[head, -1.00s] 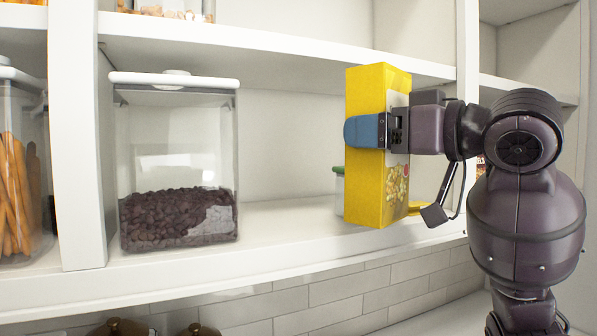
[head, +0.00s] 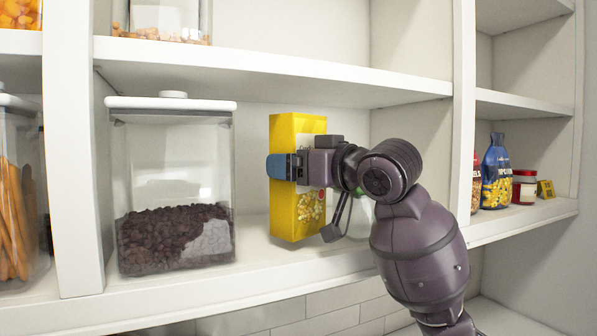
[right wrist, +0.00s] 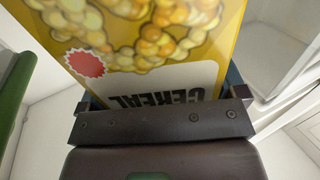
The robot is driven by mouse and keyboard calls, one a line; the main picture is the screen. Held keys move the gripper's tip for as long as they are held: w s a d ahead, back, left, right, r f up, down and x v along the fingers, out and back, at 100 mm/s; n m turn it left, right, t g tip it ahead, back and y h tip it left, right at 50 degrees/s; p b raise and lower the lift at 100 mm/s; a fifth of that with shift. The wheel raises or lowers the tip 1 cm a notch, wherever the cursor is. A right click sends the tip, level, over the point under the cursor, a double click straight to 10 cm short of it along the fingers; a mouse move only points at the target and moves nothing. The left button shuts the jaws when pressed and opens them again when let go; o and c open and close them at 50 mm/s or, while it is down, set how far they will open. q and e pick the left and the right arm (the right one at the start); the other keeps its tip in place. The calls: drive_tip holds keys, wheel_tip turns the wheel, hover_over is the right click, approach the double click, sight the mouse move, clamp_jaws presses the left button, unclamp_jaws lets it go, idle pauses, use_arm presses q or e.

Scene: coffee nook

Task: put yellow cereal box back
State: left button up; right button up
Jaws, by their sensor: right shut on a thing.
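The yellow cereal box (head: 285,217) is upright in the head view, in the middle shelf compartment to the right of the clear canister. My right gripper (head: 283,168) is shut on it, with a blue fingertip across its narrow side. In the right wrist view the cereal box (right wrist: 150,40) fills the space between the fingers, its printed front showing. I cannot tell whether its bottom touches the shelf. My left gripper is not in view.
A clear canister (head: 172,170) of dark beans stands close on the left. A greenish, partly hidden container (head: 360,218) is behind my right arm. A blue bag (head: 496,172) and a red jar (head: 524,187) stand in the right compartment. The shelf's front edge (head: 200,290) runs below.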

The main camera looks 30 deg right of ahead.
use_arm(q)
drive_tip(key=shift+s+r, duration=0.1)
use_arm(e)
drive_tip(key=shift+f, duration=0.8)
drive_tip(key=shift+f, duration=0.15)
drive_tip(key=o, duration=0.7)
use_arm(q)
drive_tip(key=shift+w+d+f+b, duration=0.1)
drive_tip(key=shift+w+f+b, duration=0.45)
drive_tip(key=shift+b, duration=0.7)
use_arm(e)
drive_tip(key=v, duration=1.2)
